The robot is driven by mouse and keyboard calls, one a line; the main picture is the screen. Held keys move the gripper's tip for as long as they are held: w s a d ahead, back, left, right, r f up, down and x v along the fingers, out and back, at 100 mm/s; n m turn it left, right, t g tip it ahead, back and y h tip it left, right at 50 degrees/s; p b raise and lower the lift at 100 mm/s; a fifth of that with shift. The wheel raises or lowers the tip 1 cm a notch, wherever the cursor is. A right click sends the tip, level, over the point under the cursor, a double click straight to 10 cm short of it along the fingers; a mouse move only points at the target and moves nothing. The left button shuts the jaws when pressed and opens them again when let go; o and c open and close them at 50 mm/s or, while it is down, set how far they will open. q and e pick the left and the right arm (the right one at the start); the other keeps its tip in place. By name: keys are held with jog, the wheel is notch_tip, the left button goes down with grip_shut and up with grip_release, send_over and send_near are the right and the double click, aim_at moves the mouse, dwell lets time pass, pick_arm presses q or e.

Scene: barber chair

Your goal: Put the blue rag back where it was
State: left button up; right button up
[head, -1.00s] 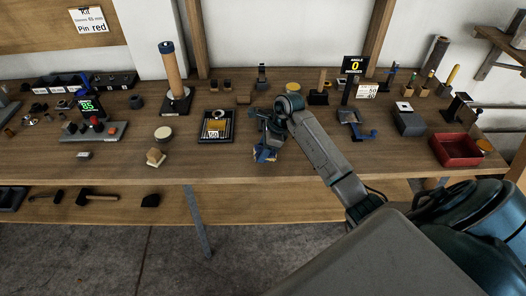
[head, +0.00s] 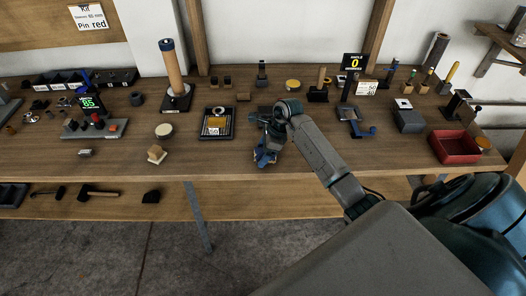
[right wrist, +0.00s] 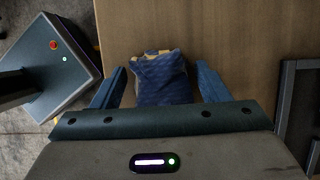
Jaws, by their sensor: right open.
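The blue rag (right wrist: 160,80) is a small, crumpled dark-blue cloth with some yellow and pale spots at its far end. It lies on the wooden workbench (right wrist: 225,35) near the front edge, and in the head view (head: 264,157) it is partly covered by my gripper. My right gripper (right wrist: 162,70) is open, with one blue finger on each side of the rag. I see gaps between the fingers and the cloth, and cannot tell the height above the bench. My left gripper is out of view.
A dark-framed tray (head: 216,124) with a yellow block lies left of the gripper. A blue-handled device (head: 355,121), a grey box (head: 407,119) and a red bin (head: 455,148) stand right. The bench front between is mostly clear.

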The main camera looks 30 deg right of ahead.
jog(key=b+v, duration=0.4)
jog(key=v, duration=0.8)
jog(key=shift+s+r, duration=0.1)
jog(key=shift+r, duration=0.05)
